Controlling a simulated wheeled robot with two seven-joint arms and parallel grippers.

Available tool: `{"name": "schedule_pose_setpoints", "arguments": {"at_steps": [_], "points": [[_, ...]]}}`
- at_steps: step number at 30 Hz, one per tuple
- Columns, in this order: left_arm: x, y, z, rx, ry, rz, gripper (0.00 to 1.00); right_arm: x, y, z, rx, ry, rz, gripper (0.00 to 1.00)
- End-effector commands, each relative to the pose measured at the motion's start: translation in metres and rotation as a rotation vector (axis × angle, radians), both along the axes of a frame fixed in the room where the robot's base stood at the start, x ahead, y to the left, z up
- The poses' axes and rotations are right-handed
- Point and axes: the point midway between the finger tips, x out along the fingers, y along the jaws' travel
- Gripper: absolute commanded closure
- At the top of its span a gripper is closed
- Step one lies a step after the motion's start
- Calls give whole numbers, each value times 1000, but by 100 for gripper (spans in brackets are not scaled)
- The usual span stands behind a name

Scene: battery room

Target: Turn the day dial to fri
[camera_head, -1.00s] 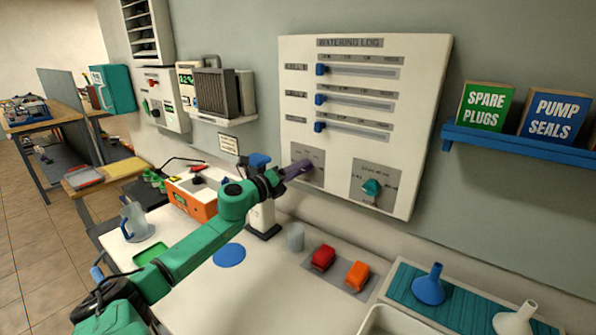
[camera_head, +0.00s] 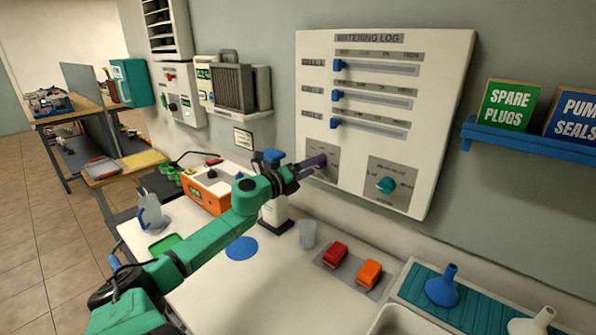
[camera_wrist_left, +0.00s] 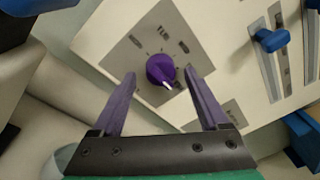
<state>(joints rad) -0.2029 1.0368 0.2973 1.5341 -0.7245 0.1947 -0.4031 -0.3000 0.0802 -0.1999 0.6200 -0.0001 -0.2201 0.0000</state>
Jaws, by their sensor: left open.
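A purple dial (camera_wrist_left: 160,69) with a white pointer sits on a grey plate (camera_wrist_left: 140,45) low on the white watering log board (camera_head: 455,110). Its small labels are too blurred to read for certain. In the wrist view the pointer aims down and slightly right. My left gripper (camera_wrist_left: 161,75) is open, its purple fingers on either side of the dial with a gap at each side. In the head view the left gripper (camera_head: 314,163) is at the board's lower left and hides the dial. A teal dial (camera_head: 386,186) is to its right. My right gripper is not in view.
Three blue sliders, the top one (camera_head: 338,65) among them, sit above the dials. A blue shelf (camera_head: 520,142) is at right.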

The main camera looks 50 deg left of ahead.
Motion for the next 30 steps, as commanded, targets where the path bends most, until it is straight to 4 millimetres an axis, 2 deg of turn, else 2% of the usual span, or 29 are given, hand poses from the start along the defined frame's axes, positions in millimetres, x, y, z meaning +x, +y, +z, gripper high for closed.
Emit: {"name": "schedule_pose_setpoints", "arguments": {"at_steps": [5, 8, 11, 15, 19, 23, 30], "points": [[-19, 0, -3, -2, 4, -1, 23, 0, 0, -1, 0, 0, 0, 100], [-37, 0, -3, -3, 4, 1, 23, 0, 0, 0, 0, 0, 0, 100], [-61, 1, -2, -1, 6, 2, 23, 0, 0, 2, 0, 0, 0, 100], [-103, 2, -3, -2, 4, 4, 23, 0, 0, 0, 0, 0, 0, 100], [-130, 2, -2, 0, 2, 2, 23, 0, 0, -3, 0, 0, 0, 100], [-142, 1, -1, 1, 3, 1, 23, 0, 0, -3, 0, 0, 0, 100], [-143, 1, 0, 2, 3, -1, 23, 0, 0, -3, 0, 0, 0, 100]]}}
